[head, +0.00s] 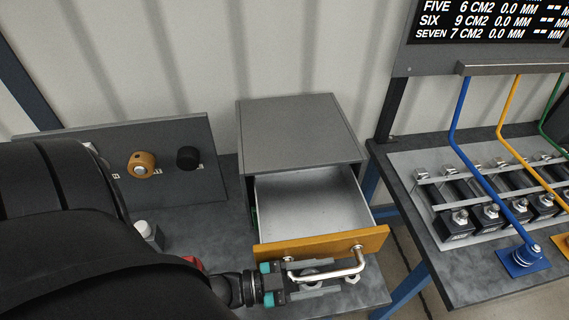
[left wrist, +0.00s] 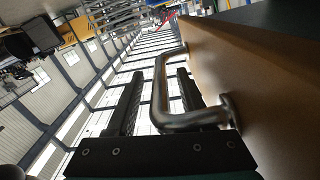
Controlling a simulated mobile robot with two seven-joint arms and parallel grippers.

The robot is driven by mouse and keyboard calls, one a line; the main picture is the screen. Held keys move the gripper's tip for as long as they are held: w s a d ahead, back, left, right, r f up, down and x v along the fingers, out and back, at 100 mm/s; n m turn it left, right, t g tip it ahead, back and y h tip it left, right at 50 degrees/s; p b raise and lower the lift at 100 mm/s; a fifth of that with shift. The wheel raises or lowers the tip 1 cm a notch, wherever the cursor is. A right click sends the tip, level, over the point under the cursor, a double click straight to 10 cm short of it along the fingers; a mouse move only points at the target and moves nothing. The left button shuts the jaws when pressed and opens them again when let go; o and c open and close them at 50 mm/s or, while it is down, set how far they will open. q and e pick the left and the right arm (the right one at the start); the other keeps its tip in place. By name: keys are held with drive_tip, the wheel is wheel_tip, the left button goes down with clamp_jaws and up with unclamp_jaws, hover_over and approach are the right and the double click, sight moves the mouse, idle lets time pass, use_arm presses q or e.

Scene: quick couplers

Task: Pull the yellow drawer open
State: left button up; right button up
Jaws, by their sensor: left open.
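The yellow drawer (head: 322,246) stands pulled out of the grey cabinet (head: 300,135), and its pale interior is empty. Its metal bar handle (head: 345,268) is on the yellow front; in the left wrist view the handle (left wrist: 160,92) shows large and close. My left gripper (head: 318,282) is at the handle, in front of the drawer face. Its jaws are open, and in the left wrist view the two fingers (left wrist: 157,98) lie on either side of the handle bar. I cannot tell whether either finger touches it. My right gripper is out of view.
A grey panel with an orange knob (head: 141,165) and a black knob (head: 188,157) stands left of the cabinet. A second bench (head: 510,284) on the right holds blue and yellow pipes and several dark blocks. A gap separates the benches.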

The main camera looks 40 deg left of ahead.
use_arm(q)
drive_tip(key=b+v, duration=0.1)
drive_tip(key=v, duration=1.4)
drive_tip(key=shift+a+b, duration=0.15)
drive_tip(key=shift+b, duration=0.25)
drive_tip(key=shift+s, duration=0.1)
